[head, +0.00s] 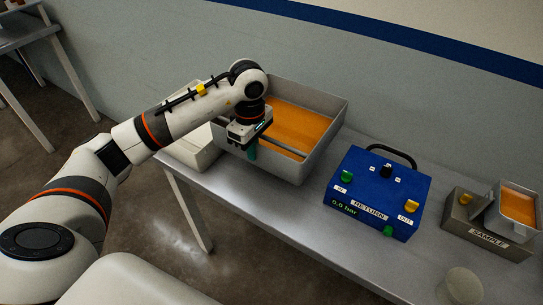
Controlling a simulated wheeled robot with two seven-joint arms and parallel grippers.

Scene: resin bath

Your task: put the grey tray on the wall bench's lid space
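A large grey tray (325,135) with an orange layer inside stands on the grey bench (285,205) along the wall. A dark bar runs inside it near its front wall. My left gripper (251,150) points down at the tray's near left wall. A teal finger shows in front of that wall; the other finger is hidden, so I cannot tell whether it is shut on the rim. No place marked as the lid space can be made out. My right gripper is out of view.
A pale box (194,150) sits left of the tray, partly behind my arm. Right of the tray stand a blue control box (377,193) with a black handle and a grey sample unit (484,226).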

